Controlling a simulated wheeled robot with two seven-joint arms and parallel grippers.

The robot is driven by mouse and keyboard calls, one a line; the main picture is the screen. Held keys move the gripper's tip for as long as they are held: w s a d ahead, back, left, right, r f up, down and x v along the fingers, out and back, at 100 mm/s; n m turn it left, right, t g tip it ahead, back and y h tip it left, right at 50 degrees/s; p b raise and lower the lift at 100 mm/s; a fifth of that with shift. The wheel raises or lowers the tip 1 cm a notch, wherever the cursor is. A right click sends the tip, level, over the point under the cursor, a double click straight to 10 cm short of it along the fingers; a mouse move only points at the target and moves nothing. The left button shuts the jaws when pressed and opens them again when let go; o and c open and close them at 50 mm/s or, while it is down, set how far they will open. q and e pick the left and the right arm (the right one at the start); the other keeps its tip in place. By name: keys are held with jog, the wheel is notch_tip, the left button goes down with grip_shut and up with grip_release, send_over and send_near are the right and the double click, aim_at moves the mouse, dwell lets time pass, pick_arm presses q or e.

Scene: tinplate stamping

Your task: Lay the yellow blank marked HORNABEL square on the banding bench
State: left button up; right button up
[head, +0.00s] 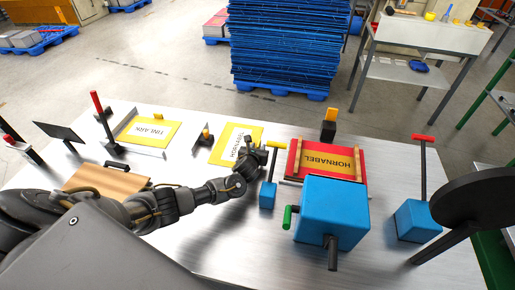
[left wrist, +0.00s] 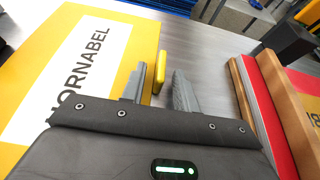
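The yellow blank marked HORNABEL (head: 220,153) lies flat and slightly turned on the bench (head: 215,245), left of my left gripper (head: 265,152). In the left wrist view the blank (left wrist: 40,85) fills the left side, its white label partly covered by the gripper body. My left gripper (left wrist: 158,90) has its two fingers apart, low over the bench. A thin yellow upright tab (left wrist: 160,72) shows in the gap, near the left finger; I cannot tell whether they touch. No right gripper shows.
A yellow TINLARK blank (head: 165,138) lies at left. A red-handled post (head: 100,115) stands beside it.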

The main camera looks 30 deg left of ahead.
pick_arm(q)
jog(key=shift+r, duration=0.1)
jog(key=shift+s+r, duration=0.1)
jog(key=p+v, duration=0.1)
jog(key=v, duration=1.1)
